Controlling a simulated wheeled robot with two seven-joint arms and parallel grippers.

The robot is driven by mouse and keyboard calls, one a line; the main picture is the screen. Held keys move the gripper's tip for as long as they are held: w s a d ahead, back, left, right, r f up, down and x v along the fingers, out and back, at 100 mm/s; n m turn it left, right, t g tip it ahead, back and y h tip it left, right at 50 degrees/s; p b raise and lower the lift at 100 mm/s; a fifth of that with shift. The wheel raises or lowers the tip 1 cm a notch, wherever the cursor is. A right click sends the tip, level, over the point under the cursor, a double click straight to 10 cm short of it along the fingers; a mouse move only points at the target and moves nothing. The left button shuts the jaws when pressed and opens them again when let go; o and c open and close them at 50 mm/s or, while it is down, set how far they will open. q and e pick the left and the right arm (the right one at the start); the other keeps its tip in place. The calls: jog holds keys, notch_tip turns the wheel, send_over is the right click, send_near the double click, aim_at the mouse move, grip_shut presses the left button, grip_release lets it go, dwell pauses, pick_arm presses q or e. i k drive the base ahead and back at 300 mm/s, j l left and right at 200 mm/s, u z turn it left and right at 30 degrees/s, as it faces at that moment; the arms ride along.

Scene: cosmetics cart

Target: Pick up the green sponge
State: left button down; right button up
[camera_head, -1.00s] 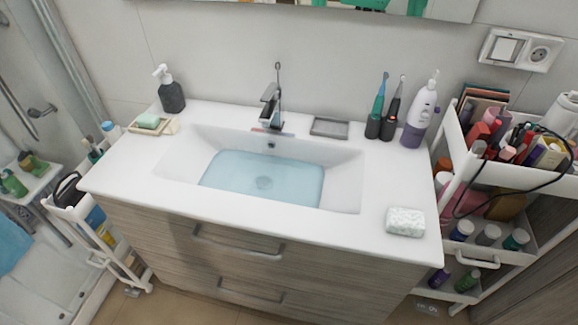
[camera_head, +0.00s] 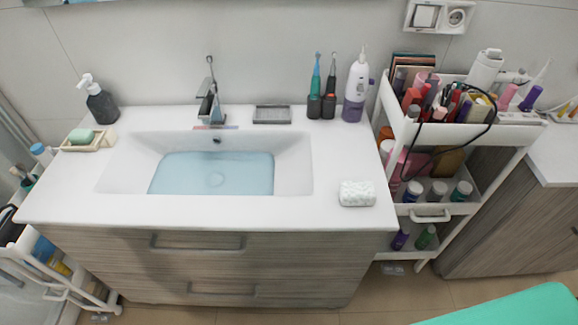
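A small light-green block (camera_head: 81,136), which may be the green sponge or a bar of soap, lies on a beige dish (camera_head: 104,143) at the left back of the white sink counter. A pale, green-white speckled block (camera_head: 357,193) lies on the counter's right front; I cannot tell whether it is a sponge or a wrapped soap. Neither of my grippers shows in the view, and nothing is seen touching either block.
The basin (camera_head: 303,150) holds bluish water. A dark soap pump (camera_head: 101,105), a faucet (camera_head: 210,100), a grey dish (camera_head: 272,115), electric toothbrushes (camera_head: 314,100) and a purple-white bottle (camera_head: 356,90) stand along the back. A crowded white cart (camera_head: 470,130) is at right. A teal surface (camera_head: 525,308) enters bottom right.

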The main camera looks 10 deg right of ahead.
aim_at(352, 193)
jog(key=j+z, duration=0.5)
jog(key=j, duration=0.15)
jog(key=j+z, duration=0.5)
jog(key=j, duration=0.2)
